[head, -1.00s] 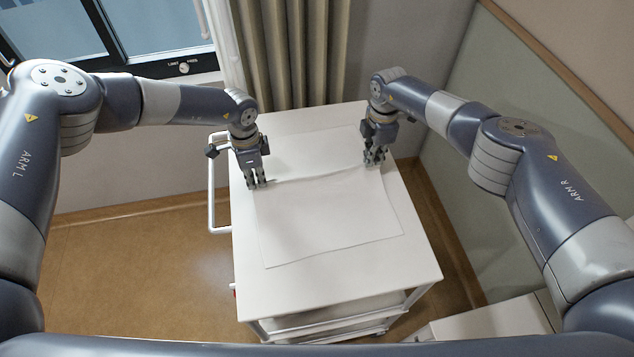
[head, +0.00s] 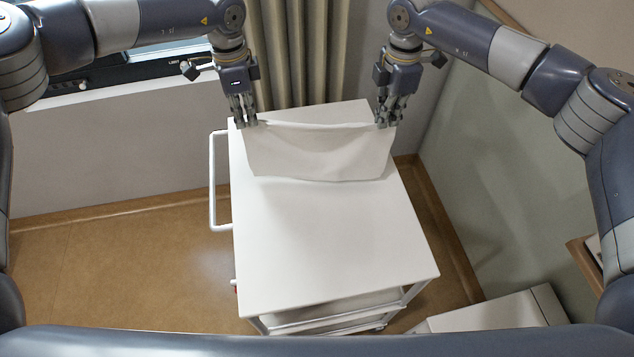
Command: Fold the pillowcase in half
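The white pillowcase (head: 320,153) hangs as a sheet between my two grippers over the far end of the white trolley top (head: 340,235). Its upper edge runs almost straight from one gripper to the other and sags slightly. Its lower edge is near or on the trolley top; I cannot tell if it touches. My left gripper (head: 246,122) is shut on the upper left corner. My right gripper (head: 385,121) is shut on the upper right corner. What lies behind the hanging cloth is hidden.
The near and middle parts of the trolley top are bare. A white side handle (head: 213,180) stands at its left. A beige curtain (head: 300,50) and window are behind. A wall panel (head: 480,180) is at the right, and a white cabinet (head: 490,315) is at the lower right.

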